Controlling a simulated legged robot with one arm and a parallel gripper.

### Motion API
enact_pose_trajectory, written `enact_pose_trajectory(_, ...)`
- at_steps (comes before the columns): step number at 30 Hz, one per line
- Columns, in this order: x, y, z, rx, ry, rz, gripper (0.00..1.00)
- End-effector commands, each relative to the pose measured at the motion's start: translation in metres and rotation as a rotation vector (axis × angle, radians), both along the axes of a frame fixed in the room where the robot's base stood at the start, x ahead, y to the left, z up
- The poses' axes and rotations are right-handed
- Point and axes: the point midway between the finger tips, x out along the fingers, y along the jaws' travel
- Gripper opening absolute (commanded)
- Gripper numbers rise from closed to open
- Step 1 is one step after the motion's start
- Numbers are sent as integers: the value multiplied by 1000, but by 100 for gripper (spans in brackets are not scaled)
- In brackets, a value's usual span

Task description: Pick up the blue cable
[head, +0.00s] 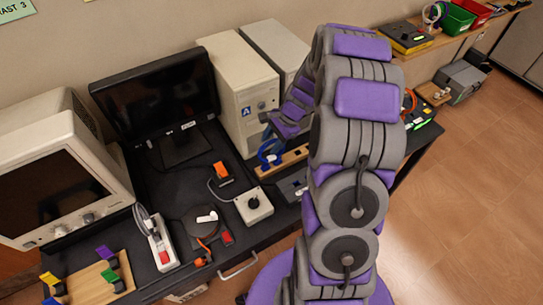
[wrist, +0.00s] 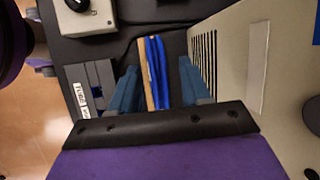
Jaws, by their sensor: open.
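The blue cable (head: 267,151) sits coiled at the left end of a wooden holder (head: 290,160) on the black table, in front of the beige computer towers. In the wrist view the cable (wrist: 158,72) shows as blue strands along the holder's wooden edge (wrist: 147,70). My gripper (wrist: 158,68) is open, with one blue finger on each side of the cable and wood, apart from the cable. In the head view my gripper (head: 267,124) is just above the cable, partly hidden by my arm. How deep the fingertips reach is unclear.
A beige tower (head: 237,85) stands close behind the cable; its vented side (wrist: 230,60) is close to the right finger. A labelled dark block (wrist: 92,88) lies left of the fingers. A white box with a black knob (head: 253,204) is to the front left.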

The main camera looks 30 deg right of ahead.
Motion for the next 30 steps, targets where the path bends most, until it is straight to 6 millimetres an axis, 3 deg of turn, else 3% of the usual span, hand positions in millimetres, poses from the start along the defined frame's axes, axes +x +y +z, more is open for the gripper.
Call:
enact_pose_trajectory(8, 1, 3, -7, -2, -1, -2, 47)
enact_pose_trajectory(23, 1, 3, -7, -1, -1, -1, 0)
enact_pose_trajectory(30, 1, 3, -7, -1, -1, -1, 0)
